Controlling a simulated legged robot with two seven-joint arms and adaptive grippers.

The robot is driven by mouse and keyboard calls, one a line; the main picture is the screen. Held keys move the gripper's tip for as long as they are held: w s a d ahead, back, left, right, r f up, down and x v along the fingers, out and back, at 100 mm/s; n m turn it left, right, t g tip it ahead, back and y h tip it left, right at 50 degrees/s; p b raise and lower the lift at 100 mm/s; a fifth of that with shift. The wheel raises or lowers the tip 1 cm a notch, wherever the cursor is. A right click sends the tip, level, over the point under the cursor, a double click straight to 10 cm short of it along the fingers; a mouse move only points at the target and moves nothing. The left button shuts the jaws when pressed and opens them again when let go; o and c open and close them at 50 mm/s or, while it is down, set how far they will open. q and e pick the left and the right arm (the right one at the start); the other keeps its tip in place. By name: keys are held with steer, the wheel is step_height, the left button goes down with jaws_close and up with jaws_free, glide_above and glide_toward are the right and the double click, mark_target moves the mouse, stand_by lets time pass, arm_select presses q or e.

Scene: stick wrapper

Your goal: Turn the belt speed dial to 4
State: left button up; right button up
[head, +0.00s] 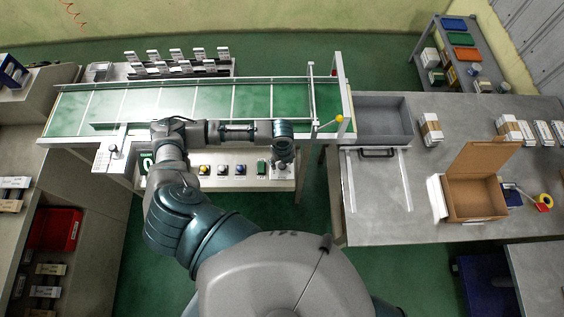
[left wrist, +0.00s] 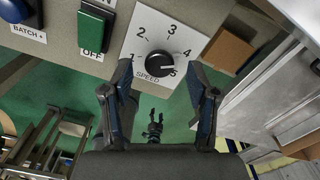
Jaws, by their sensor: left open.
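The belt speed dial (left wrist: 158,62) is a round black knob on a white plate marked 1 to 5 and SPEED, in the left wrist view. Its pointer is too small to read surely. My left gripper (left wrist: 160,78) is open, with one finger on each side of the plate's lower part; I cannot tell whether either touches the knob. In the head view my left gripper (head: 283,154) hangs over the right end of the control panel (head: 220,183), largely hiding the dial. A small dark claw (left wrist: 153,128) hangs lower in the wrist view, perhaps my right gripper.
A green OFF button (left wrist: 93,27) sits left of the dial, and a brown block (left wrist: 228,48) lies to its right. The green conveyor (head: 200,103) runs behind the panel. An open carton (head: 476,197) stands on the right table (head: 385,222).

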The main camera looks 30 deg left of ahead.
arm_select(q)
step_height(320, 180, up, 10)
stand_by(0.3)
stand_by(0.4)
